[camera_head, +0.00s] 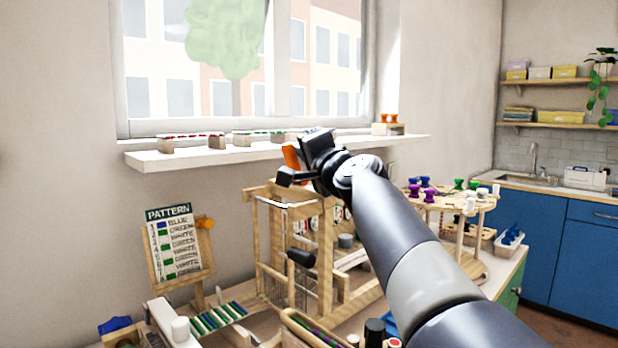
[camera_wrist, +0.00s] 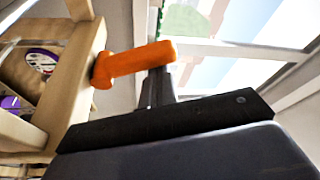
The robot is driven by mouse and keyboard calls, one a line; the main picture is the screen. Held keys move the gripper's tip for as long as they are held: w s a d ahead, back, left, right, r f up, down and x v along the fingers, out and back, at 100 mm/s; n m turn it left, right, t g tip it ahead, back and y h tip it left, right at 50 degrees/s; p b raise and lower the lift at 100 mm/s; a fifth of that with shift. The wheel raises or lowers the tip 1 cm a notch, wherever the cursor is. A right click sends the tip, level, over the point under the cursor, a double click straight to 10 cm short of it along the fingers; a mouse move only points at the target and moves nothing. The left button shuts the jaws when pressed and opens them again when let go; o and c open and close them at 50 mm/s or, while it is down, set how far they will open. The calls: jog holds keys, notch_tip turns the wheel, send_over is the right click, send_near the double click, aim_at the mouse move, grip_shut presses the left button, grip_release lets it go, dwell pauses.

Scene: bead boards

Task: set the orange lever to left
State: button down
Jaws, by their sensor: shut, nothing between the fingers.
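The orange lever (camera_head: 292,157) stands up at the top of the wooden frame (camera_head: 325,240), partly hidden behind my gripper (camera_head: 288,177). In the wrist view the lever (camera_wrist: 135,62) is a rounded orange handle whose base meets a pale wooden post (camera_wrist: 75,75). My gripper's dark fingers (camera_wrist: 156,88) are shut and empty. They show right beside the lever's free end and partly overlap it in the picture. I cannot tell whether they touch it.
A pattern board (camera_head: 175,245) with an orange knob (camera_head: 205,222) stands at left. A white window shelf (camera_head: 270,150) with bead racks runs behind my gripper. A wooden stand with coloured spools (camera_head: 430,195) is at right. Beads and jars crowd the bench front.

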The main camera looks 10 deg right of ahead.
jog(key=shift+s+a+f+n+b, duration=0.15)
jog(key=shift+a+f+n+b, duration=0.15)
jog(key=shift+n+b, duration=0.4)
jog(key=shift+s+a+r+b, duration=0.1)
jog(key=shift+s+a+b, duration=0.15)
jog(key=shift+b, duration=0.3)
